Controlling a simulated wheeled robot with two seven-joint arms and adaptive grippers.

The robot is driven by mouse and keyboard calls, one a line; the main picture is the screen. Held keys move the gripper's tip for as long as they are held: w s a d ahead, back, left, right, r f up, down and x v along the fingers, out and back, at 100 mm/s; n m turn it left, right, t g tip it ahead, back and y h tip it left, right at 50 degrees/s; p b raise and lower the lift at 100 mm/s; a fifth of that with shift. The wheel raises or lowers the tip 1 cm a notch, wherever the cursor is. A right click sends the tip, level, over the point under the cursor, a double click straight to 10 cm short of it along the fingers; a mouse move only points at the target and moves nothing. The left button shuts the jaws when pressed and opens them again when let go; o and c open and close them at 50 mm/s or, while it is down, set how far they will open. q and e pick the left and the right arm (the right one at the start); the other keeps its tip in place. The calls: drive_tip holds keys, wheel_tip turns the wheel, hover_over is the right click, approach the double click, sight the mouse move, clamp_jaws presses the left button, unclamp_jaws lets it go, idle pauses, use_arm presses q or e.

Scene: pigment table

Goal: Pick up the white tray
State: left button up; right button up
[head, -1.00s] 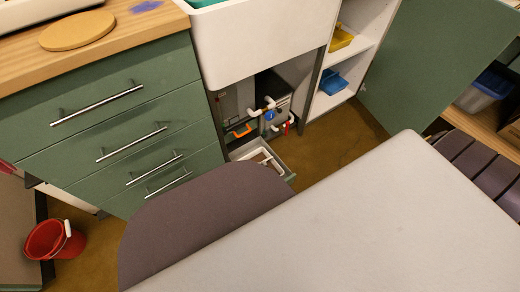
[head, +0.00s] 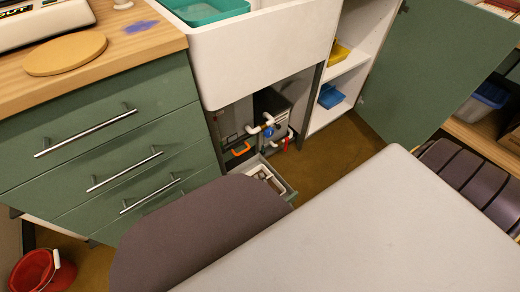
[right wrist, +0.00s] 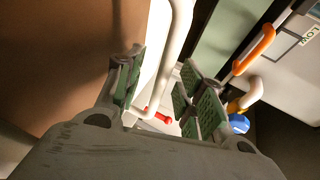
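A small light-coloured drawer or box (head: 250,166) sits low under the sink, with whitish contents; I cannot tell whether the white tray is among them. My right gripper (right wrist: 160,92) shows in the right wrist view, with its two green-padded fingers apart. A white pipe (right wrist: 173,45) and a small red part (right wrist: 155,115) appear beyond the gap between the fingers. I see nothing held. The gripper itself is hidden in the head view. My left gripper is not in view.
Pipes (head: 268,124) and an orange handle (head: 240,150) are under the white sink (head: 255,50). A teal tray (head: 205,10) is in the sink. Yellow (head: 339,52) and blue (head: 331,96) trays stand on the shelves. A red bucket (head: 32,272) is on the floor. A green door (head: 430,70) stands open.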

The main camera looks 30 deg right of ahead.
drive_tip(key=shift+c, duration=0.4)
clamp_jaws()
drive_tip(key=shift+s, duration=0.1)
